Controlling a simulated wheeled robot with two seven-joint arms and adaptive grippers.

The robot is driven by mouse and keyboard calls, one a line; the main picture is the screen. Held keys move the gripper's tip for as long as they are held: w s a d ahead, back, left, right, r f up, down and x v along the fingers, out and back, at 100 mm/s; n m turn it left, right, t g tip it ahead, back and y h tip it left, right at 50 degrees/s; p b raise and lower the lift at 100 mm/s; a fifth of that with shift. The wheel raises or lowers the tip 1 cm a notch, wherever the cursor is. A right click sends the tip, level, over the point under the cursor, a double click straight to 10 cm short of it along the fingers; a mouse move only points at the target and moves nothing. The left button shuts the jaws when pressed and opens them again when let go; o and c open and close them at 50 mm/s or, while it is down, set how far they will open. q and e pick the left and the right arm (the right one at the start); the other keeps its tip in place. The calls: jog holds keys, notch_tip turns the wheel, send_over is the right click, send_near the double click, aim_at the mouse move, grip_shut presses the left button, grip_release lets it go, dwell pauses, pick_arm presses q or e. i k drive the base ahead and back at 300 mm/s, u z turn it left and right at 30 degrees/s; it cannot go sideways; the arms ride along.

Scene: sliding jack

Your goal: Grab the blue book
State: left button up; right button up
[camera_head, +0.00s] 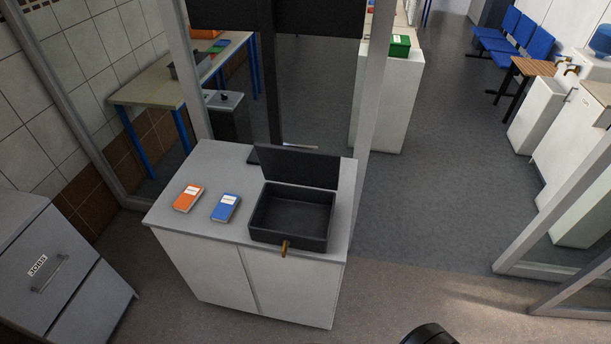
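The blue book (226,208) lies flat on top of a white cabinet (205,262), between an orange book and a dark open box. It has a pale label on its cover. Nothing touches it from above. A dark rounded part shows at the bottom edge, right of centre; I cannot tell what it is. Neither of my grippers can be made out in this view.
The orange book (188,197) lies just left of the blue one. The dark box (291,220) stands close on the right with its lid raised. A grey drawer unit (62,275) stands at the left. The floor right of the cabinet is clear.

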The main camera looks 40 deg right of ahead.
aim_at(225, 207)
jog(key=k, duration=0.65)
jog(key=z, duration=2.45)
jog(key=i, duration=3.5)
jog(key=u, duration=3.8)
jog(key=i, duration=1.05)
jog(key=u, duration=0.1)
